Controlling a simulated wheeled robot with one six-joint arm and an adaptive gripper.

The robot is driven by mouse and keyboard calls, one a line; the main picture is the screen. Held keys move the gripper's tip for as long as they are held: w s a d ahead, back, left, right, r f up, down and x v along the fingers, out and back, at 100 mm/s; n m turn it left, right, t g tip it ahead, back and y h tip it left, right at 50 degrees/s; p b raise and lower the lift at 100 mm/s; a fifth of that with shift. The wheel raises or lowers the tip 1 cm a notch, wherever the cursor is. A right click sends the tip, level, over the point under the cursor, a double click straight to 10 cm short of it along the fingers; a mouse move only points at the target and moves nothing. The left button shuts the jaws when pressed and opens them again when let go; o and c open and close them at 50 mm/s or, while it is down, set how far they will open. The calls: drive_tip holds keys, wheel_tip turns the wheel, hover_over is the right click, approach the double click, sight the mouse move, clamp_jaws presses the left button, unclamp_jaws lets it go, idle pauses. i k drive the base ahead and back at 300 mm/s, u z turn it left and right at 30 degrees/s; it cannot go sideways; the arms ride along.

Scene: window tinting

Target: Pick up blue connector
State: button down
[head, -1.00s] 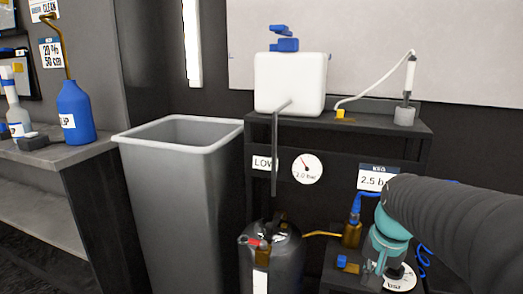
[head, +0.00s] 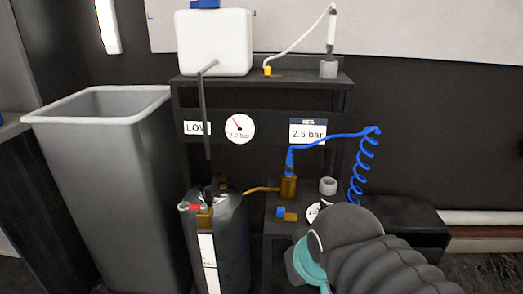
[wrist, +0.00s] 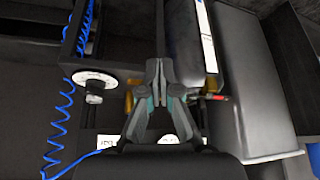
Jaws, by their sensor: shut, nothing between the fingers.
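The blue connector (head: 289,160) stands upright in a brass fitting (head: 288,187) on the low stand. A blue hose runs from its top to the right into a hanging coil (head: 362,170). My gripper (wrist: 155,65) is shut and empty in the wrist view. In the head view my wrist is at the bottom, right of the pressure tank, and the fingertips are hidden. In the wrist view the hose coil (wrist: 63,115) hangs left of my gripper, and I cannot make out the connector there.
A black pressure tank (head: 228,240) with a red-handled valve stands left of the low stand. A small blue-and-brass part (head: 281,212) and a grey ring (head: 328,186) are on the stand. A grey bin (head: 105,180) is at left. A white container (head: 228,40) sits on the upper shelf.

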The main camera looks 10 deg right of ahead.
sight(289, 168)
drive_tip(key=u, duration=2.1)
drive_tip(key=i, duration=2.55)
drive_tip(key=z, duration=3.95)
drive_tip(key=i, duration=0.45)
drive_tip(key=z, duration=0.05)
